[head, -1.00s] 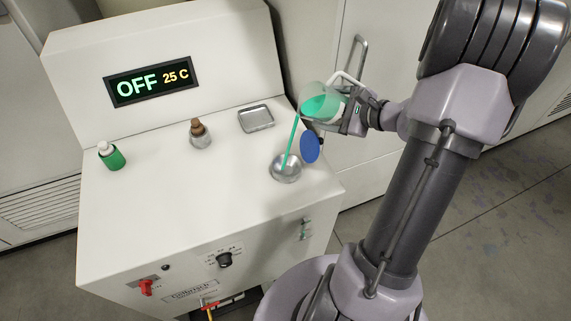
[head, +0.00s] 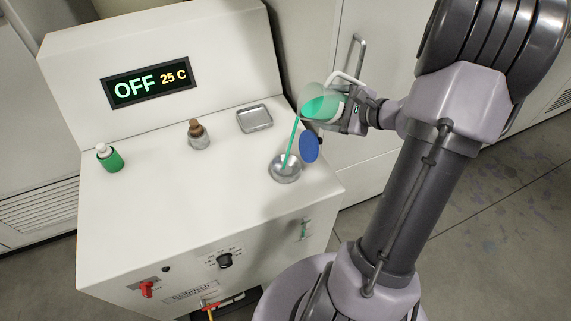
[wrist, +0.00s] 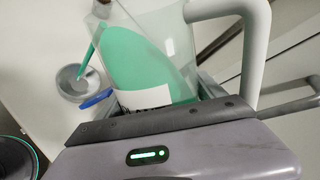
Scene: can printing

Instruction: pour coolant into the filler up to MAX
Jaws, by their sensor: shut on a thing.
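My gripper (head: 350,117) is shut on a clear jug (head: 322,97) holding green coolant, tilted to the left above the machine top. A thin green stream (head: 293,143) runs from its lip down into the round metal filler (head: 285,169). In the wrist view the jug (wrist: 150,60) is nearly on its side, with a white handle and a label partly hidden by my gripper. The filler (wrist: 78,82) shows at the left there. A blue round cap (head: 309,146) stands beside the filler.
The white machine (head: 150,215) has a display (head: 150,83) reading OFF 25 C. On its top are a green bottle (head: 110,159), a metal pot with a brown stopper (head: 197,135) and a metal tray (head: 255,118). The top's left front is clear.

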